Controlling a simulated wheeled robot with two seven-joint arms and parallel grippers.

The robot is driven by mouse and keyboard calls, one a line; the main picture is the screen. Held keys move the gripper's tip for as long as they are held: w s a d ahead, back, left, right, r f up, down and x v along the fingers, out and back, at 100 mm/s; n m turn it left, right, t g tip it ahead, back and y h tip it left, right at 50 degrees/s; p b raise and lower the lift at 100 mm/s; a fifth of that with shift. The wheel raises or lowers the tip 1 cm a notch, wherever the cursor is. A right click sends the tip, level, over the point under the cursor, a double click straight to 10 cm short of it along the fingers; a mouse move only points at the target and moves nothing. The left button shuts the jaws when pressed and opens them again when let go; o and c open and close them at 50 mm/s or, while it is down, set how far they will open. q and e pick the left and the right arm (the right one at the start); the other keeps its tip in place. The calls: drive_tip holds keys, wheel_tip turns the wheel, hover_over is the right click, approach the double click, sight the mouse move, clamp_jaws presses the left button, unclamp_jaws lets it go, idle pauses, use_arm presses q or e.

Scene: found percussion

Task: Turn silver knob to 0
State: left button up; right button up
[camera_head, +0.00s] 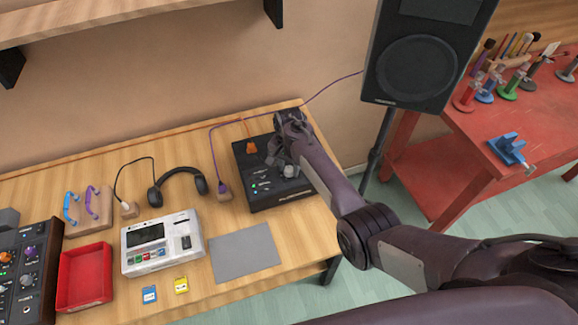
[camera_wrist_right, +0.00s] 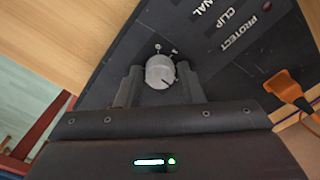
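A black box (camera_head: 265,200) with switches and a lit green light stands at the right of the wooden table. In the right wrist view its dark panel (camera_wrist_right: 225,75) carries white lettering, including CLIP and PROTECT. A silver knob (camera_wrist_right: 160,71) sits on this panel, with a dark mark toward its lower right. My right gripper (camera_wrist_right: 160,76) has its fingers apart, one on each side of the knob, with narrow gaps showing. In the head view my right gripper (camera_head: 284,160) is over the box and partly hides its panel. My left gripper is out of view.
Headphones (camera_head: 178,172), a white device (camera_head: 160,265) and a grey mat (camera_head: 232,262) lie left of or before the box. A speaker (camera_head: 415,70) stands behind right.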

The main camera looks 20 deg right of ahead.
drive_tip(key=shift+c, duration=1.1)
drive_tip(key=c, duration=0.3)
drive_tip(key=shift+n, duration=0.4)
drive_tip(key=shift+c, duration=0.2)
drive_tip(key=shift+n+p, duration=0.55)
drive_tip(key=shift+n, duration=0.55)
drive_tip(key=n+p, duration=0.1)
drive_tip(key=n, duration=1.2)
drive_tip(key=shift+n, duration=0.3)
drive_tip(key=n, duration=0.7)
use_arm(q)
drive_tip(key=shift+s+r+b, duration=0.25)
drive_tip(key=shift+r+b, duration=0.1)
drive_tip(key=shift+b, duration=0.3)
use_arm(e)
drive_tip(key=shift+n, duration=1.6)
